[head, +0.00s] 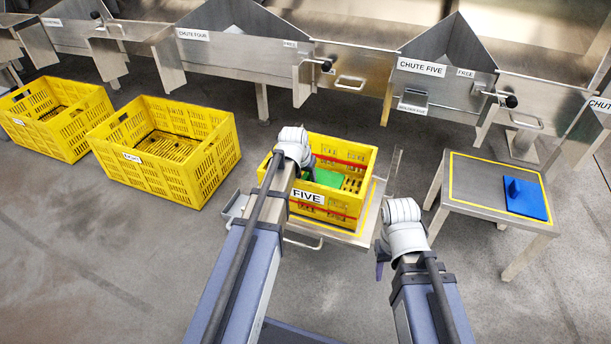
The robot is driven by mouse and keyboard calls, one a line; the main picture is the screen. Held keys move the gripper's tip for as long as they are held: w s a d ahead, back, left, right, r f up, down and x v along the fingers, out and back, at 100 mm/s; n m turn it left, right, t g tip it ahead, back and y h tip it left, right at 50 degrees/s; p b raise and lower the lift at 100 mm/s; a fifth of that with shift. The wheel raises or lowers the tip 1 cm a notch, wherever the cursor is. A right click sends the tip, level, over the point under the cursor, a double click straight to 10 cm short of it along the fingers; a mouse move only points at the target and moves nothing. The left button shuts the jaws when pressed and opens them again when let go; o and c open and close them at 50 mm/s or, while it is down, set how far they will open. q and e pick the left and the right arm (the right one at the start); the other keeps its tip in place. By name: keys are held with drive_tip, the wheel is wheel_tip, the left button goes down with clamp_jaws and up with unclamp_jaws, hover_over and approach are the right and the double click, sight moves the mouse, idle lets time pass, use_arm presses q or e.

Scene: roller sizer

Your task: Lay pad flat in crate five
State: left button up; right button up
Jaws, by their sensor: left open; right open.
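Crate five (273,201) is a yellow slotted crate with red bands and a FIVE label, on a low metal stand below chute five. A flat green piece (328,177) lies inside it, partly hidden by my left arm; I cannot tell how flat it rests. A blue pad (530,206) with an upright blue grip lies on the small metal table (480,196) at the right. My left gripper (311,172) is open over the crate's left part, close to the green piece. My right gripper (381,262) is open, mostly hidden by its wrist, between crate and table, holding nothing visible.
Two yellow crates (190,193) (62,150) stand on the floor at the left. Metal chutes (425,85) with handles line the back. The crate stand's handle (303,243) juts forward. Floor is clear between the stand and the small table.

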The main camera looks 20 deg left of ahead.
use_arm(q)
drive_tip(key=shift+r, duration=0.15)
drive_tip(key=p+v, duration=1.1)
drive_tip(key=v, duration=0.1)
drive_tip(key=shift+w, duration=0.1)
drive_tip(key=shift+c, duration=0.3)
idle(0.8)
